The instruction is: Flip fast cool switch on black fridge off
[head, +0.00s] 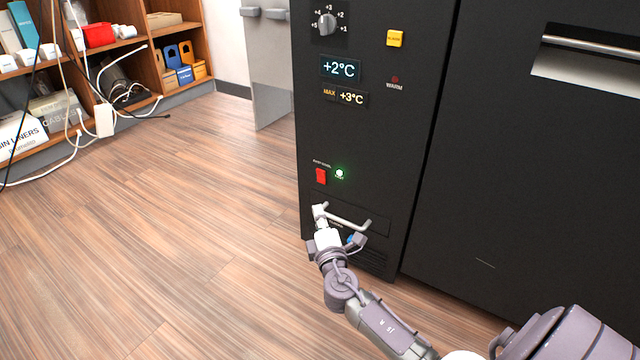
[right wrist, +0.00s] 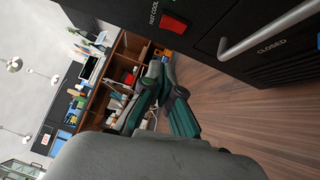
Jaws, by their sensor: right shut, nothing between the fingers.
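The black fridge (head: 370,130) fills the right half of the head view. Its red fast cool switch (head: 320,176) sits low on the panel, with a lit green lamp (head: 339,173) to its right. In the right wrist view the red switch (right wrist: 174,24) is near the top, partly beside the "COOL" lettering. My right gripper (head: 320,212) is shut and empty, below the switch and in front of the panel. Its closed fingers (right wrist: 160,88) show in the right wrist view, apart from the switch. My left gripper is not in view.
A grey handle bar (head: 348,222) marked "CLOSED" is close to my right gripper, below the switch. A knob (head: 327,24), yellow button (head: 395,38) and temperature displays are higher up. Shelves (head: 150,50) with cables stand at the left. The wooden floor between is clear.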

